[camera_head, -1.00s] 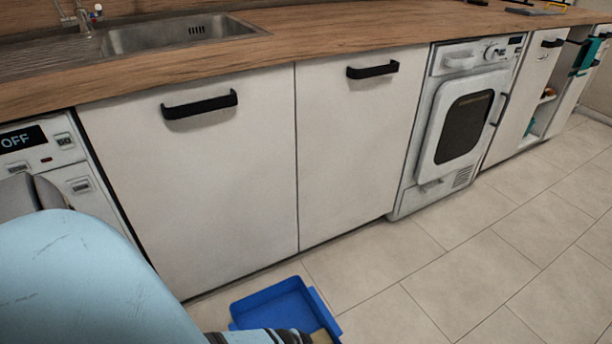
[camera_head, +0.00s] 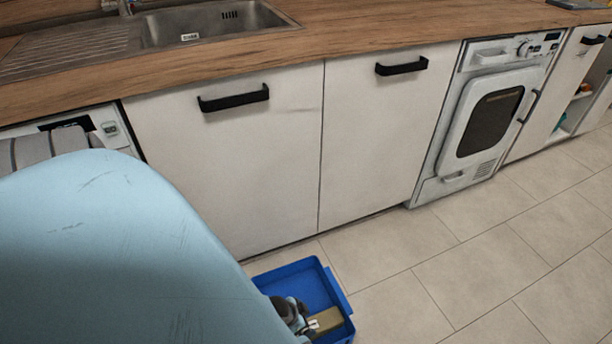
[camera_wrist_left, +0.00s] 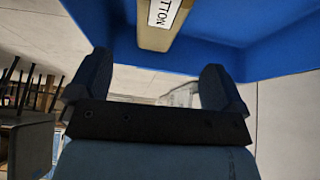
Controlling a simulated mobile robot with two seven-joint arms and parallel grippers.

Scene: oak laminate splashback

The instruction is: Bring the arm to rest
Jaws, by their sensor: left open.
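My left arm, light blue, comes in from the left in the head view, and its gripper (camera_head: 298,312) is low, over the blue tray. In the left wrist view the two dark fingers of this gripper (camera_wrist_left: 157,82) stand wide apart with nothing between them. A tan box (camera_head: 328,319) lies in the tray, just beyond the gripper. In the left wrist view the box (camera_wrist_left: 156,38) shows a white label ending in "TTON", past the fingertips and apart from them. My right gripper is not in view.
The blue tray (camera_head: 340,283) is low, in front of white cupboards (camera_head: 240,165). A wooden counter (camera_head: 330,38) with a sink (camera_head: 215,22) runs above them. A white front-loading machine (camera_head: 455,165) stands to the right. The tiled floor (camera_head: 440,265) at right is clear.

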